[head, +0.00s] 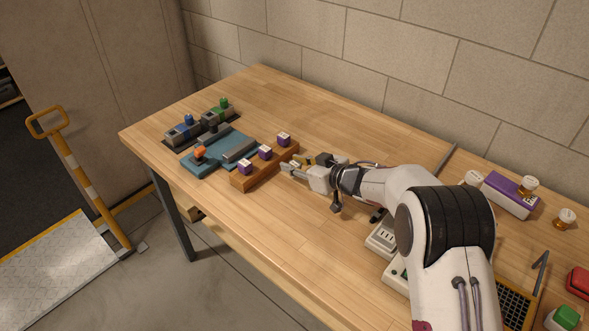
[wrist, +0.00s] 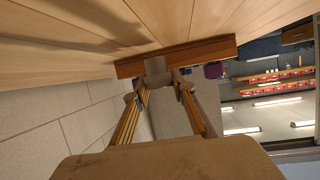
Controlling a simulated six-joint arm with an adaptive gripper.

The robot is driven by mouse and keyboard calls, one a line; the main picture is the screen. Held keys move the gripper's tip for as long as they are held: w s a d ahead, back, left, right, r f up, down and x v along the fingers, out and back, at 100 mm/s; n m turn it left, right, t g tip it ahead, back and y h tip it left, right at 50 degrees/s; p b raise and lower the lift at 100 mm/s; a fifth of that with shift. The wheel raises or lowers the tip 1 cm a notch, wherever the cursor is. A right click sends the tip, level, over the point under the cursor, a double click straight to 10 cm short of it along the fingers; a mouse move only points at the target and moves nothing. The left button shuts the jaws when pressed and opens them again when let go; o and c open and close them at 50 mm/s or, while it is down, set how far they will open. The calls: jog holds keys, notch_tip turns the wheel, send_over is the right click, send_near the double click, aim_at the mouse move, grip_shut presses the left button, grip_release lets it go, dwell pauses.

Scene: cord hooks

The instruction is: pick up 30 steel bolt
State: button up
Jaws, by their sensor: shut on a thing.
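In the wrist view, the fingertips (wrist: 158,86) are closed on a small grey piece (wrist: 155,66), which looks like the steel bolt. The piece lies against or in front of the wooden block (wrist: 205,52); I cannot tell whether it is still seated there. In the head view the fingers mostly hide it. No number 30 is legible.
Purple-and-white pieces (head: 265,152) stand along the block. A blue-grey fixture (head: 215,150) with an orange knob lies left of it. Blue- and green-topped units (head: 186,129) stand behind. A purple box (head: 510,195) is at right. The bench's back middle is clear.

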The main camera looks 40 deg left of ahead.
aim_at(295, 164)
jog(key=shift+r, duration=3.9)
